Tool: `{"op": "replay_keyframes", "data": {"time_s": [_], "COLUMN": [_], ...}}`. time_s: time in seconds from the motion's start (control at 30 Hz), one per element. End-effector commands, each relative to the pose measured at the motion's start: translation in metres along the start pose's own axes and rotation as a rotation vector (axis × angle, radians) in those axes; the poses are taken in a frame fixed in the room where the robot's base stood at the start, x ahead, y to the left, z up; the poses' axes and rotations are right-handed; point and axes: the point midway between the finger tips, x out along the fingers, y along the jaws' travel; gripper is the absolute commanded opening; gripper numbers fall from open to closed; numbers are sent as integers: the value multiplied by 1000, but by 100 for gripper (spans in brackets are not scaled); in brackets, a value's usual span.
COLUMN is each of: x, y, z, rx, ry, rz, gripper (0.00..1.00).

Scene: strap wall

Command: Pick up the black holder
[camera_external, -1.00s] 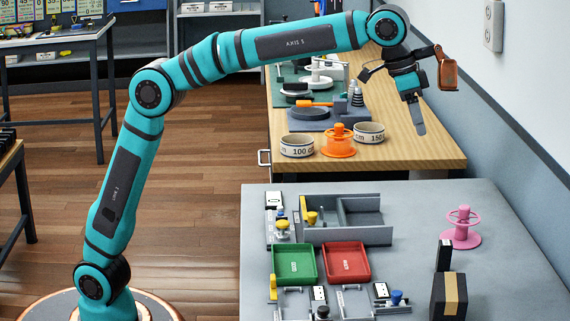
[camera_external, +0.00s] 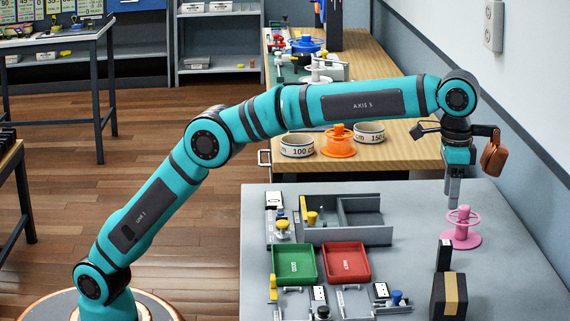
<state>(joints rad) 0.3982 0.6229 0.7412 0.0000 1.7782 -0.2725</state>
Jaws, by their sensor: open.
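A small upright black piece (camera_external: 444,256) with a white top stands on the grey table (camera_external: 420,220) at the right; it looks like the black holder. A larger black box (camera_external: 438,297) with a tan stripe stands just in front of it. I cannot tell for sure which of the two is the holder. My gripper (camera_external: 454,203) points down, open and empty. It is above and behind both black things, close over the pink spool-like stand (camera_external: 460,235). The gap between the fingers is hard to see from this side.
A green tray (camera_external: 295,264) and a red tray (camera_external: 347,262) lie left of the black things. A grey divided bin (camera_external: 345,221) and small fixtures stand around them. A wall (camera_external: 535,150) rises at the right. The table between bin and pink stand is clear.

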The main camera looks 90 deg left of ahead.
Motion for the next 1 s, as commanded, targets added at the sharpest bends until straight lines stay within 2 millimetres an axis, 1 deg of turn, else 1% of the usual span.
{"op": "replay_keyframes", "data": {"time_s": [0.03,0.3,0.5,0.6,0.83,1.0], "x": [9,57,85,93,103,124], "y": [0,0,0,0,0,2], "z": [1,1,0,0,0,-2], "rx": [0,0,0,0,0,0], "ry": [-3,-2,0,0,0,-1], "rz": [-1,-1,0,0,0,0], "gripper": [53,53,53,53,53,53]}}
